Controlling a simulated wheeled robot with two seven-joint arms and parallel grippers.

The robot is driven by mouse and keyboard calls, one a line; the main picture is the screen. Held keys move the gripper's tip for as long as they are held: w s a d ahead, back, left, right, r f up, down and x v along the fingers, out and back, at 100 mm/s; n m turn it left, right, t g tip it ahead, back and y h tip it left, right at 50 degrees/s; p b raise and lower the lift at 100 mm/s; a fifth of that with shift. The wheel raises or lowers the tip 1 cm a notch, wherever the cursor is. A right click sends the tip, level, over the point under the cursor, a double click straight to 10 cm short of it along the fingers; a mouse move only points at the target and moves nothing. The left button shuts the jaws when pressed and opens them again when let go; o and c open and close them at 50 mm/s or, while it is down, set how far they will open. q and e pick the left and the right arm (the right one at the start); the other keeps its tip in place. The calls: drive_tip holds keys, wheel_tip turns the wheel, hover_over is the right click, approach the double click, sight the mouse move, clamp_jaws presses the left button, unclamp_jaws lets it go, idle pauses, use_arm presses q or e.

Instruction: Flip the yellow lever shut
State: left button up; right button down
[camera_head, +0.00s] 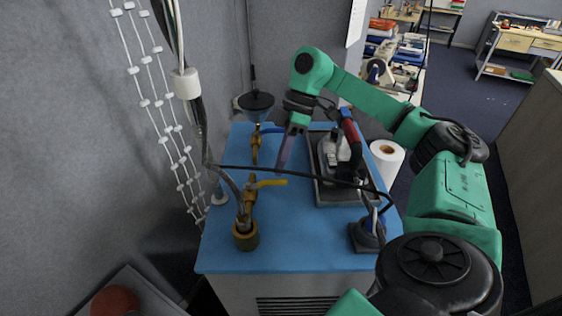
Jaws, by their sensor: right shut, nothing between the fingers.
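The yellow lever (270,183) sits on a brass valve (250,193) that stands on the blue table top. The lever points to the right, roughly level. My right gripper (281,168) hangs from the green arm, pointing down, with its fingertips just above and behind the lever's free end. It is shut with nothing in it. I cannot tell from this view whether the fingertips touch the lever. My left gripper is not in view.
A second brass valve with a blue lever (271,130) stands farther back. A black cable (320,178) crosses in front of the grey tray (345,197). A dark blue device (368,232) stands at front right. The front of the blue table (290,248) is clear.

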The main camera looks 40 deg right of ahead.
drive_tip(key=shift+s+a+f+m+b, duration=0.4)
drive_tip(key=shift+s+a+m+b, duration=0.1)
drive_tip(key=shift+m, duration=0.1)
idle(0.3)
